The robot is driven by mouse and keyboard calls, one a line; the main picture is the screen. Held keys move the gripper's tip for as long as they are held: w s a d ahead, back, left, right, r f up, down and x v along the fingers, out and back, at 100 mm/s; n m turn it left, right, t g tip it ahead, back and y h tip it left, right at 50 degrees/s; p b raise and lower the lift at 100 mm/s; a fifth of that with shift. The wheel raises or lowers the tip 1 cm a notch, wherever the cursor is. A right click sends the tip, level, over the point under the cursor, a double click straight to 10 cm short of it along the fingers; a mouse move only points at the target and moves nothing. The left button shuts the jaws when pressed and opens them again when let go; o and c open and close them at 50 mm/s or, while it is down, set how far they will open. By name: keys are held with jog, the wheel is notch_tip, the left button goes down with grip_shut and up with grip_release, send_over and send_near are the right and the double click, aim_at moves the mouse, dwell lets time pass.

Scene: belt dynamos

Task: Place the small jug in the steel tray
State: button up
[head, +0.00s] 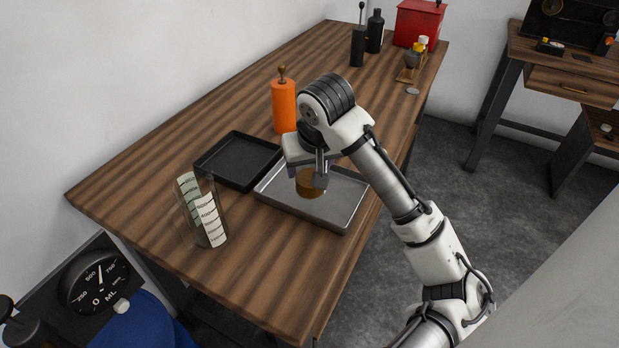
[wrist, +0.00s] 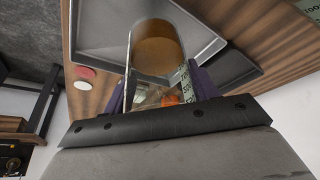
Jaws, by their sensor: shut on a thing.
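The small jug (head: 309,184) looks like clear glass with brown contents. My gripper (head: 319,168) is shut on it and holds it over the steel tray (head: 341,223). In the wrist view the jug (wrist: 157,52) sits between my two fingers (wrist: 164,88), with the steel tray (wrist: 97,32) behind it. A gap between the jug's base and the tray floor is hard to judge. My arm hides part of the tray's far side.
A black tray (head: 238,184) lies left of the steel tray. A large glass measuring vessel (head: 206,222) stands at the table's near left. An orange mill (head: 284,108) stands behind the trays. A red box (head: 414,24) and dark bottles (head: 375,32) are at the far end.

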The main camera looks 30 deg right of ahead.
jog(key=shift+f, duration=2.2)
jog(key=shift+f, duration=0.15)
jog(key=o, duration=1.3)
jog(key=b+v, duration=0.1)
jog(key=v, duration=1.1)
jog(key=shift+s, duration=0.1)
